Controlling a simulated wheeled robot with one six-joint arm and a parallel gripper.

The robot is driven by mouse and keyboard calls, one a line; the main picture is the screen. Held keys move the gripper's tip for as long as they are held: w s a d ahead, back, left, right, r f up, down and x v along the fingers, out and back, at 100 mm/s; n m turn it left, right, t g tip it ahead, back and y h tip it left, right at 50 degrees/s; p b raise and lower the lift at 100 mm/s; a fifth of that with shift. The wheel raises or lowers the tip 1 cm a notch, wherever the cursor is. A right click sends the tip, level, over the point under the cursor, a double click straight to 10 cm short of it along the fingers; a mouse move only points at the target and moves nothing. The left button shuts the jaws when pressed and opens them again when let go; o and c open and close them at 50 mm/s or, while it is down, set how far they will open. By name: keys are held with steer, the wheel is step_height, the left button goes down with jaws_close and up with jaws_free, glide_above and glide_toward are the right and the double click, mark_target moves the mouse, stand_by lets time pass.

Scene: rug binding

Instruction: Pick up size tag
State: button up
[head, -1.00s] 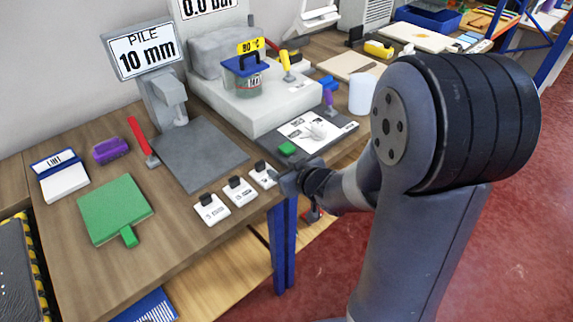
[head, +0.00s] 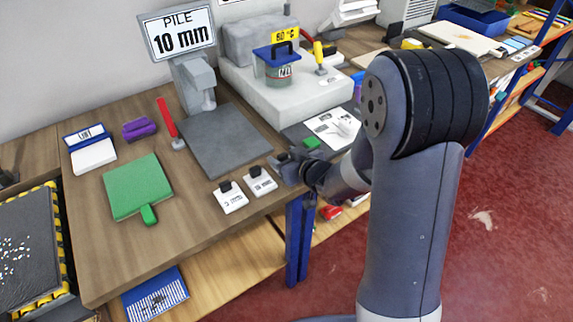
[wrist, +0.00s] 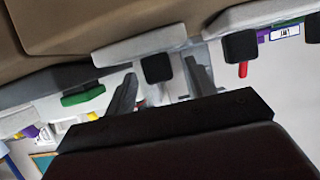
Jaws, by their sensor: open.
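Two white tags with black clips, a nearer one (head: 229,200) and a farther one (head: 261,183), lie near the table's front edge in the head view. My gripper (head: 287,168) is just right of them at the edge and covers the place of a third tag. In the tilted wrist view my gripper (wrist: 160,76) is open, with a finger on each side of a black clip (wrist: 157,68) on a white tag (wrist: 140,44). I cannot tell whether the fingers touch it. Another clipped tag (wrist: 258,15) is to the right there. Which is the size tag I cannot read.
A grey plate (head: 225,140) with the pile gauge (head: 183,40) lies behind the tags. A green pad (head: 137,185), a purple block (head: 139,130) and a red-handled tool (head: 168,120) are left. A white block with a pot (head: 275,65) stands behind. The front left tabletop is clear.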

steer(key=shift+x, duration=1.15)
steer(key=shift+c, duration=0.4)
steer(key=c, duration=1)
